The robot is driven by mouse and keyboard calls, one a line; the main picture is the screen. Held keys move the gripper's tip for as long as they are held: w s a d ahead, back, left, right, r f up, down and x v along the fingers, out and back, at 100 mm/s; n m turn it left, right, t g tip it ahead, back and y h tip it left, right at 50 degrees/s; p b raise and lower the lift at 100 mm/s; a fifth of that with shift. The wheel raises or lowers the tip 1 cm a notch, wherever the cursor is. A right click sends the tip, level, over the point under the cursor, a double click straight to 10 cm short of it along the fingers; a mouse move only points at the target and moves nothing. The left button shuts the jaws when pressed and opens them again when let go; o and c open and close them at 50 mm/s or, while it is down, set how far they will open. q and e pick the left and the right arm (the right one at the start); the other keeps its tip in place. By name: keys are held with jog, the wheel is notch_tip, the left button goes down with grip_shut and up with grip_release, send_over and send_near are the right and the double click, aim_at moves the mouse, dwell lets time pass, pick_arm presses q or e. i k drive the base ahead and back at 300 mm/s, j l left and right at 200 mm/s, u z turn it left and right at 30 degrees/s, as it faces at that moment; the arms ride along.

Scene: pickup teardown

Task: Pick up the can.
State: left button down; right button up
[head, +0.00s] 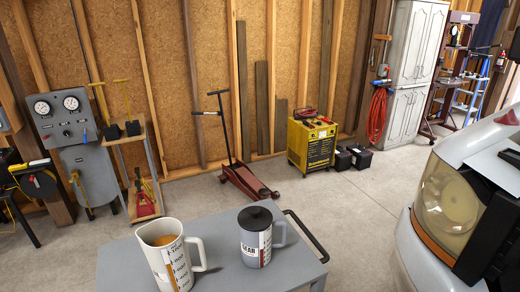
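A grey can-like container (250,243) with a black lid, a side handle and a label reading "GEAR" stands upright on a grey cart top (118,262) at the bottom of the head view. A white jug (160,268) with a handle, printed level marks and orange-brown contents stands upright to its left, nearer to me. The two stand apart, with a gap between them. The bottom of the jug is cut off by the picture's lower edge. Neither of my grippers is in view.
The cart has a dark push handle (308,236) at its right end. A vehicle front (455,205) stands close on the right. Behind the cart are a red floor jack (248,184), a yellow machine (311,145) and a small stand (145,165). Concrete floor lies open between.

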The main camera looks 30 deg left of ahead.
aim_at(256, 248)
jog(key=k+j+u, duration=0.55)
jog(key=j, duration=0.2)
jog(key=j+u, duration=0.25)
jog(key=j, duration=0.15)
jog(key=k, duration=0.05)
